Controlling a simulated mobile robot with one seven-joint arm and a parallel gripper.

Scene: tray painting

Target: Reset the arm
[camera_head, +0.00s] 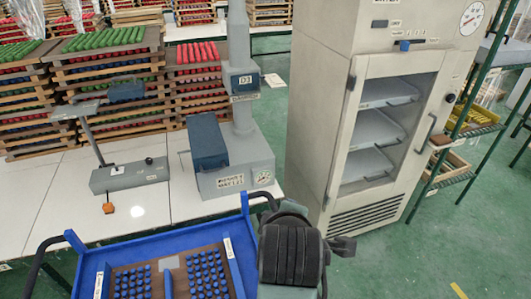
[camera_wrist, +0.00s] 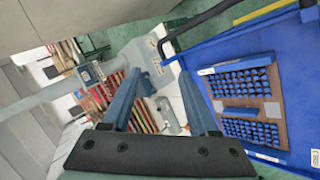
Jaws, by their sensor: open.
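My gripper (camera_wrist: 160,78) shows in the wrist view with its two blue fingers spread apart and nothing between them. My dark arm (camera_head: 292,252) is folded at the bottom middle of the head view, beside the right edge of the blue cart. The gripper's fingertips cannot be made out clearly in the head view. In the wrist view the fingers point toward the grey machine and the tray stacks, apart from both.
The blue cart (camera_head: 247,272) holds a brown tray of blue pieces (camera_head: 208,272). A grey press (camera_head: 235,165) and a small stand (camera_head: 130,175) are on the white table (camera_head: 35,205). A glass-door cabinet (camera_head: 322,130) stands right. Green floor (camera_head: 420,255) is clear at lower right.

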